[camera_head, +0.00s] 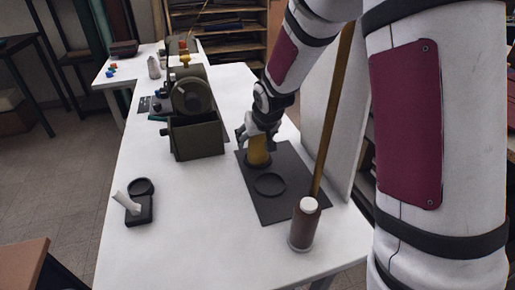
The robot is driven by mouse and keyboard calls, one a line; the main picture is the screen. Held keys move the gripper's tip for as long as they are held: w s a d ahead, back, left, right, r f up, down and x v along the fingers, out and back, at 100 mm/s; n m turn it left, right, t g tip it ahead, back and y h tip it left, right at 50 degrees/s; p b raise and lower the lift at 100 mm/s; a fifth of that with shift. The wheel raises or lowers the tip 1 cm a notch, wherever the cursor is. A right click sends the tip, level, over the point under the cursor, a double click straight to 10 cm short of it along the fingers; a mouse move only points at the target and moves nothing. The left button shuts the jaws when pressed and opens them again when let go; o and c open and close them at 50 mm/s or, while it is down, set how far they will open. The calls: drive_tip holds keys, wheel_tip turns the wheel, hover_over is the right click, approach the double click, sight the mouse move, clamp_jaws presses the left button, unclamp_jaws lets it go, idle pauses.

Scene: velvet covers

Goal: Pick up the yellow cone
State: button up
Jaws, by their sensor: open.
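The yellow cone (258,152) stands on a dark mat (285,206) on the white table. My gripper (257,139) is directly above and around the top of the cone, with its fingers open on either side. The fingers partly hide the cone's upper part. I cannot tell whether either finger touches it.
A dark round ring (270,184) lies on the mat in front of the cone. A brown bottle with a white cap (304,226) stands near the front right edge. A green machine (196,136) stands to the left.

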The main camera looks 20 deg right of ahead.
drive_tip(key=c, duration=1.3)
drive_tip(key=shift+r, duration=0.1)
drive_tip(key=shift+c, duration=0.2)
